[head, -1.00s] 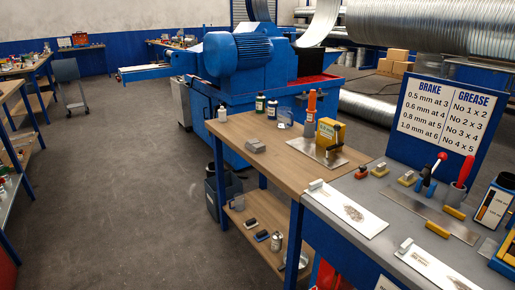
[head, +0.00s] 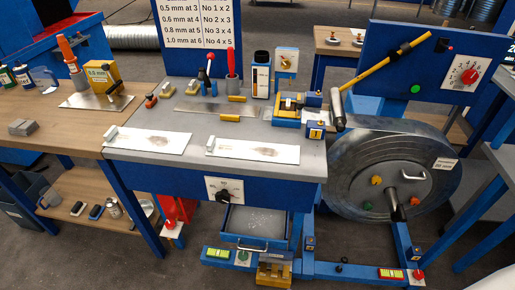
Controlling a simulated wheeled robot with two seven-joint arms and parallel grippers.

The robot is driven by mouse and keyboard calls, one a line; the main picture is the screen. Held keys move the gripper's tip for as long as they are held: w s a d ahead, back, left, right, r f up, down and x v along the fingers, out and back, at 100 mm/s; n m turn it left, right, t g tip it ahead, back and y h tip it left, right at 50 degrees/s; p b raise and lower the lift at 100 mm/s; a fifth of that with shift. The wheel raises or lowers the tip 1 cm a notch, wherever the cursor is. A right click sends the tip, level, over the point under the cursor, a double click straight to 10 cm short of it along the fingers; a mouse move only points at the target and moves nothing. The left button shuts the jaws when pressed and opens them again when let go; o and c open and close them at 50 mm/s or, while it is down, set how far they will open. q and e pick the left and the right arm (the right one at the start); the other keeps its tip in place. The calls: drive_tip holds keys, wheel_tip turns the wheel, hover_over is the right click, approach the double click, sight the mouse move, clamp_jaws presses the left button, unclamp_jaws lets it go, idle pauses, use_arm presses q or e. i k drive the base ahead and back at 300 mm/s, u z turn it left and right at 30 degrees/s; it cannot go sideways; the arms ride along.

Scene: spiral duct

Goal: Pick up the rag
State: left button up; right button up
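A small grey item (head: 22,127) that looks like a folded cloth lies on the wooden bench top (head: 40,105) at the far left of the head view. It is the only thing there that looks like a rag, but it is too small to be certain. Nothing touches it. Neither of my grippers is in view.
Bottles (head: 24,75), an orange-topped tool (head: 67,50) and a yellow box (head: 102,75) stand behind it on the wooden bench. A grey-topped blue bench (head: 240,130) with papers and tools adjoins on the right. A large metal coil (head: 365,165) stands farther right.

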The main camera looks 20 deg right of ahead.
sight(20, 127)
drive_tip(key=u, duration=0.2)
drive_tip(key=k, duration=0.25)
drive_tip(key=u, duration=1)
drive_tip(key=k, duration=1.1)
drive_tip(key=u, duration=0.95)
drive_tip(key=i, duration=1.85)
drive_tip(key=z, duration=0.55)
drive_tip(key=i, duration=1.95)
drive_tip(key=z, duration=1.1)
